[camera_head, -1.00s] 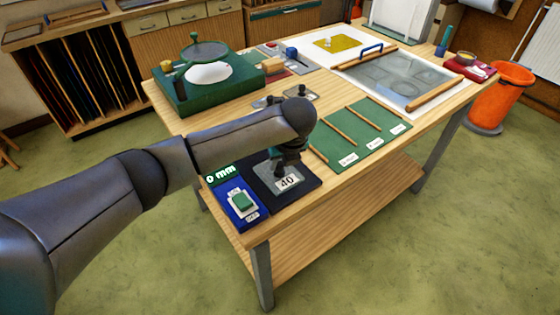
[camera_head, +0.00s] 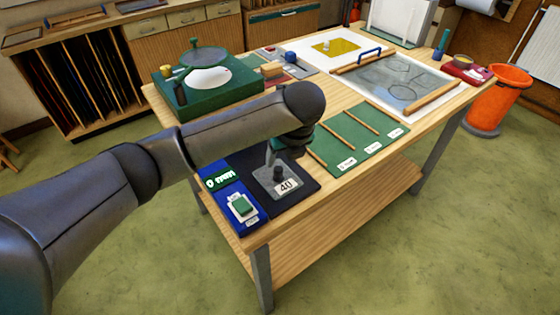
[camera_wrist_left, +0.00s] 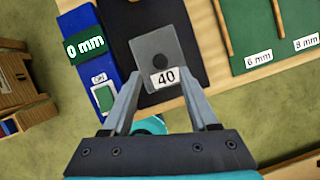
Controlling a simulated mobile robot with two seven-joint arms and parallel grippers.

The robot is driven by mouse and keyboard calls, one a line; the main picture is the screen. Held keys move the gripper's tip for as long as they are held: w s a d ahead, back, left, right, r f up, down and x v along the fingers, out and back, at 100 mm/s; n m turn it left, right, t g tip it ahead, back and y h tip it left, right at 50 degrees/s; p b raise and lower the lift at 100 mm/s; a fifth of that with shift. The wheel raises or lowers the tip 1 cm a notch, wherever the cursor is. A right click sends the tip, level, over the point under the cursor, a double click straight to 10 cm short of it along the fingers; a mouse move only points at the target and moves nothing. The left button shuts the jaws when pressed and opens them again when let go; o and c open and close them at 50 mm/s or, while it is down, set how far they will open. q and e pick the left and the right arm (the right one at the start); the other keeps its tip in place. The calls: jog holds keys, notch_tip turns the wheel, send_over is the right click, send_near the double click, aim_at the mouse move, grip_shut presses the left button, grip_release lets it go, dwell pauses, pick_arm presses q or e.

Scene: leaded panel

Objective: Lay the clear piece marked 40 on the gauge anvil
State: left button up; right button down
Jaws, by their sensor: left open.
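The clear piece marked 40 (camera_head: 268,180) lies flat on the dark pad of the gauge (camera_head: 302,185), with a dark knob on top and a white 40 label at its near edge. It also shows in the left wrist view (camera_wrist_left: 149,50). My left gripper (camera_wrist_left: 160,80) is open above the piece's near end, its fingers apart on either side of the label, with nothing held. In the head view the left gripper (camera_head: 277,153) hangs over the piece, and its wrist partly hides the pad. My right gripper is out of view.
The blue gauge unit (camera_head: 251,208) beside the pad has a green button and a display (camera_wrist_left: 85,45) reading 0 mm. A green mat (camera_head: 350,140) with wooden strips and labels lies to the right. A green round-topped stand (camera_head: 230,92) and a glass panel (camera_head: 375,85) are farther back.

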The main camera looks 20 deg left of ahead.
pick_arm(q)
jog(key=v, duration=0.6)
jog(key=shift+p, duration=0.3)
jog(key=shift+f, duration=0.1)
